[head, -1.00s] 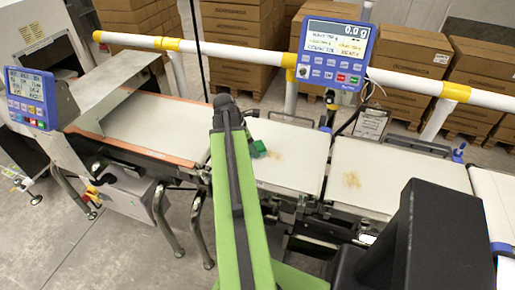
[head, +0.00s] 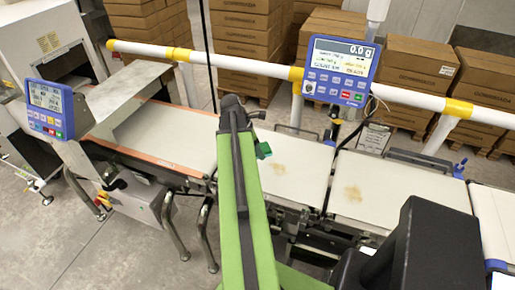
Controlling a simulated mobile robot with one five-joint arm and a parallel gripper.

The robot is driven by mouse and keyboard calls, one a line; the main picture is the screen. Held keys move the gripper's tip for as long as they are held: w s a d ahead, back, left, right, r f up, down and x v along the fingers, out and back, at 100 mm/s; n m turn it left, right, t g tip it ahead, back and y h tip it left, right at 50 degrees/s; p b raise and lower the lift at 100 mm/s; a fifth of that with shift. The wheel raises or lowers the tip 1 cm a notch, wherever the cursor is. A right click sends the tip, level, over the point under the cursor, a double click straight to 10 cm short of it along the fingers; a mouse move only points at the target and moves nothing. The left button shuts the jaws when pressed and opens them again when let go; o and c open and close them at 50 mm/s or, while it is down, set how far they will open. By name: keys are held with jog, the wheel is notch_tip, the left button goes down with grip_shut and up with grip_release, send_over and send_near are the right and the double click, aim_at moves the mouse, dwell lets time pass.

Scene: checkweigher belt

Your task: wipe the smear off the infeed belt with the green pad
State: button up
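The green pad (head: 263,150) shows just right of my arm, over the middle white belt section (head: 300,150). My gripper is mostly hidden behind my arm; the pad keeps its place beside the arm end, so it appears held. A faint tan smear (head: 279,169) lies on the middle section, just below and right of the pad. A second tan smear (head: 353,193) lies on the white section to the right (head: 400,185). I cannot tell whether the pad touches the belt, or which section is the infeed.
A longer belt with orange edges (head: 165,130) runs to the left under a metal cover. A blue display (head: 340,72) stands behind the belts and another (head: 50,108) at the left. A white and yellow rail (head: 230,62) crosses behind, with stacked cartons (head: 245,35) beyond.

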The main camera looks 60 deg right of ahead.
jog(key=shift+f, duration=0.1)
notch_tip(320, 180, up, 3)
jog(key=p, duration=0.3)
jog(key=shift+s, duration=0.1)
